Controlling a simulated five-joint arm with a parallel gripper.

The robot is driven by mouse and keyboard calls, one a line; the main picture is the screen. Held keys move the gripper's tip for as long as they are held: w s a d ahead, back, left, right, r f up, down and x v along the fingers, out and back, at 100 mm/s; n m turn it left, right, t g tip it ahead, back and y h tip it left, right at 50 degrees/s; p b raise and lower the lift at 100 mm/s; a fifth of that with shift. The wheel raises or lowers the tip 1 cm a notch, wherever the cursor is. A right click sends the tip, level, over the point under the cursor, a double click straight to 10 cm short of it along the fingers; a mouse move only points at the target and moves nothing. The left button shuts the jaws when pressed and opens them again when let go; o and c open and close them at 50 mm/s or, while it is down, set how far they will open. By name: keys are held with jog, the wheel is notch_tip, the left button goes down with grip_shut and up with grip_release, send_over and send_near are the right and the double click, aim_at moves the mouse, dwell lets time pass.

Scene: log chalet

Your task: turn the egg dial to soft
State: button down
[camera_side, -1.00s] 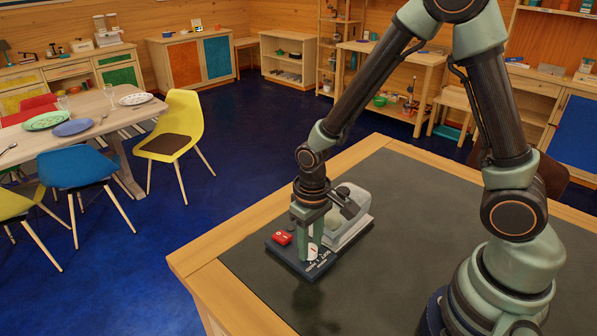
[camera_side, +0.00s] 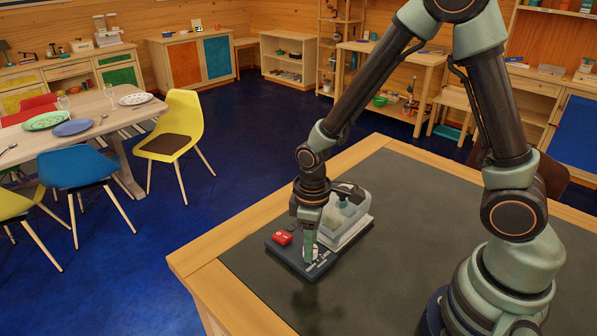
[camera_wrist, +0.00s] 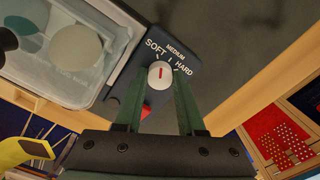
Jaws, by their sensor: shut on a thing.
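The egg dial (camera_wrist: 160,76) is a white round knob with a red mark, on a dark blue cooker base (camera_side: 290,262). SOFT, MEDIUM and HARD are printed around it. In the wrist view the red mark points straight up the picture, towards the tick by SOFT. My gripper (camera_wrist: 161,90) has a green finger on each side of the dial and is shut on it. In the side view my gripper (camera_side: 309,255) points down onto the base's front part, and its fingers mostly hide the dial.
A red switch (camera_side: 282,238) sits on the base beside my gripper. A clear-walled pale container (camera_side: 346,222) stands on the base right behind, close to my wrist. The dark tabletop (camera_side: 420,230) to the right is clear; its wooden edge (camera_side: 215,268) is close on the left.

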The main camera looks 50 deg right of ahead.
jog(key=shift+n, duration=1.3)
jog(key=shift+w, duration=0.1)
jog(key=c, duration=0.5)
grip_release()
notch_tip(320, 180, up, 12)
jog(key=shift+r, duration=0.1)
